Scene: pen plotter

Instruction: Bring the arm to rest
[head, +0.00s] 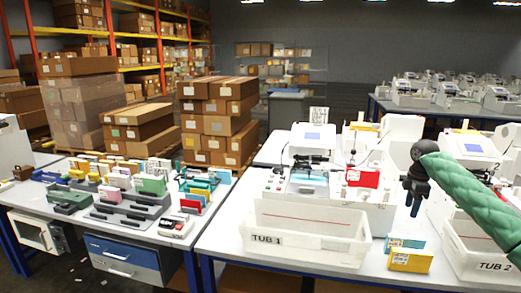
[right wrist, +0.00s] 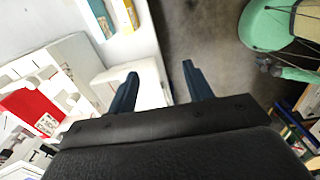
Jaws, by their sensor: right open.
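My right arm, in a green padded sleeve, comes in from the right in the head view. Its dark gripper (head: 415,200) hangs fingers-down in the air in front of the right part of the white table. In the right wrist view the two dark blue fingers (right wrist: 160,88) stand apart with nothing between them; beyond them are a white surface and grey floor. The pen plotter (head: 310,178), a white machine with a light blue bed, stands left of the gripper on the table. My left gripper is not in view.
A red card (head: 362,178) is behind. The left table (head: 40,203) holds many coloured items.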

